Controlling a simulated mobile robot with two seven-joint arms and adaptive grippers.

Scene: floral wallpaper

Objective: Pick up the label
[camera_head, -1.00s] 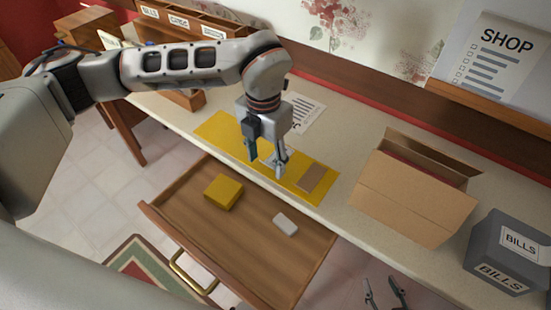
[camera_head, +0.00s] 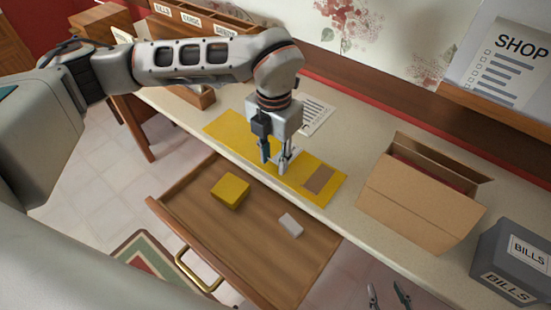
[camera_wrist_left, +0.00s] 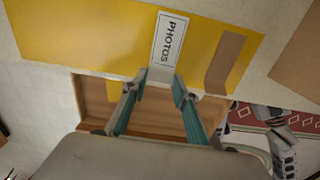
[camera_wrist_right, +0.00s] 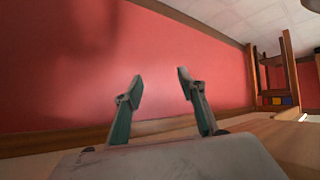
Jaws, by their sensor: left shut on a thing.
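The white label (camera_wrist_left: 168,38) reads "PHOTOS" and lies over the yellow mat in the left wrist view. In the head view it shows only as a pale patch (camera_head: 291,157) behind my fingers. My left gripper (camera_head: 274,167) points down at the mat's front edge, its fingers closed on the label's near end. The same fingertips show in the left wrist view (camera_wrist_left: 158,80). I cannot tell whether the label is lifted off the mat. My right gripper (camera_head: 389,297) is open and empty at the bottom of the head view; its spread fingers also fill the right wrist view (camera_wrist_right: 160,92).
The yellow mat (camera_head: 225,128) lies on the counter with a brown strip (camera_head: 320,180). Below is an open drawer (camera_head: 235,240) with a yellow box (camera_head: 231,190) and a white block (camera_head: 290,225). A cardboard box (camera_head: 415,205) and a grey BILLS box (camera_head: 515,262) stand right.

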